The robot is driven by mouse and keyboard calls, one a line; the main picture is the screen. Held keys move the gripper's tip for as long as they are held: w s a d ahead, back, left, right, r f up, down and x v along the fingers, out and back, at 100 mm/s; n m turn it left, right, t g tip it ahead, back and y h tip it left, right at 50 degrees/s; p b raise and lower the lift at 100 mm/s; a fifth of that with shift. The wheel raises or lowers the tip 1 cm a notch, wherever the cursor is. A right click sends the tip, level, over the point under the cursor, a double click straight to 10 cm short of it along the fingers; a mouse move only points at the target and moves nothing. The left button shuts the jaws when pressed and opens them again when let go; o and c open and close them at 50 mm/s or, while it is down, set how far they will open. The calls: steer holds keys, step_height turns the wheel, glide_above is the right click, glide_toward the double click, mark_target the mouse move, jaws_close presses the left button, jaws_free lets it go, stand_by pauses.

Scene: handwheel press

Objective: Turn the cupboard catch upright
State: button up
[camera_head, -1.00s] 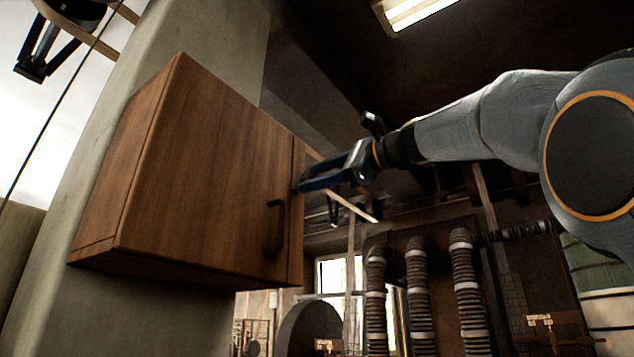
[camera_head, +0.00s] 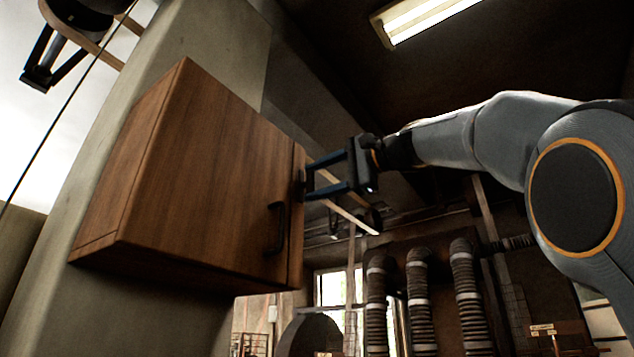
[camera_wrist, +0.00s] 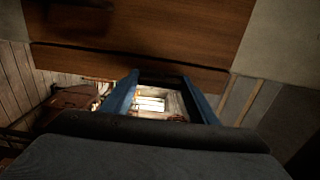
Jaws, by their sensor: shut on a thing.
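The wooden cupboard (camera_head: 205,170) hangs on a pale pillar, its door closed. The catch (camera_head: 301,185) is a small dark bar at the cupboard's right edge. In the head view it appears roughly upright. In the wrist view the dark catch (camera_wrist: 163,80) spans the space between my two blue fingertips. My gripper (camera_head: 306,183) reaches it from the right, one finger above the other, and is shut on the catch with the fingers well apart. The fingertips hide part of the catch.
A black door handle (camera_head: 276,228) sits on the cupboard front, below and left of my gripper. Ribbed pipes (camera_head: 418,300) stand behind, below my arm. A ceiling lamp (camera_head: 425,20) is overhead. Open space lies right of the cupboard.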

stand_by(0.3)
steer(key=o, duration=1)
steer(key=shift+o, duration=0.2)
steer(key=shift+d, duration=0.1)
steer(key=b+v, duration=0.2)
steer(key=v, duration=0.5)
steer(key=shift+s+d, duration=0.25)
